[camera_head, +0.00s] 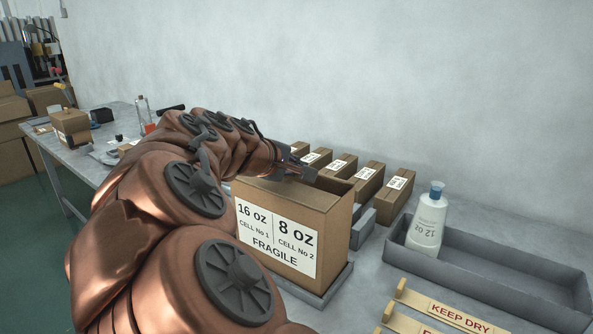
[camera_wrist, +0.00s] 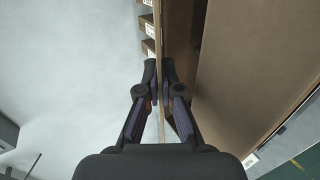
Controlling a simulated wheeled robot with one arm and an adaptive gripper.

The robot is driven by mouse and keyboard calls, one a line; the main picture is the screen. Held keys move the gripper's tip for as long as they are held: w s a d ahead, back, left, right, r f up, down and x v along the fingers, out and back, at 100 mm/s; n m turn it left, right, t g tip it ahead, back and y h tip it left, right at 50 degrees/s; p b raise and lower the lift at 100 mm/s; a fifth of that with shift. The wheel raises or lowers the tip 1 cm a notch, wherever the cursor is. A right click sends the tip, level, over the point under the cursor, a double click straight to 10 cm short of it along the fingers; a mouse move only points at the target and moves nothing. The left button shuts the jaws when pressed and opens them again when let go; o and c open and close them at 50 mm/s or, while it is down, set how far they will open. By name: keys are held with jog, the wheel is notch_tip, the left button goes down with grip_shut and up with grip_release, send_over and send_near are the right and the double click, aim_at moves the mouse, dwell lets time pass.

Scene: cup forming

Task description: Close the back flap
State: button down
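The brown carton (camera_head: 335,240) stands upright on a grey base, with a white "16 oz / 8 oz / FRAGILE" label on its front. My gripper (camera_head: 298,168) is at the carton's top, towards the back; my arm covers part of the carton's left side. In the wrist view, my gripper's fingers (camera_wrist: 160,72) lie close on both sides of a thin upright cardboard sheet, which appears to be the back flap (camera_wrist: 158,28). The fingers look shut on it. A broad brown panel (camera_wrist: 255,55) lies to the right, with a dark gap beside the flap.
Several small labelled boxes (camera_head: 398,190) stand in a row behind the carton. A white bottle (camera_head: 428,225) stands in a grey tray (camera_head: 510,272) to the right. "KEEP DRY" strips (camera_head: 455,317) lie at front right. Another carton (camera_head: 72,125) is far left. The wall rises behind.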

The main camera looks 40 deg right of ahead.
jog(key=c, duration=1.8)
grip_release()
jog(key=o, duration=0.4)
jog(key=shift+o, duration=0.2)
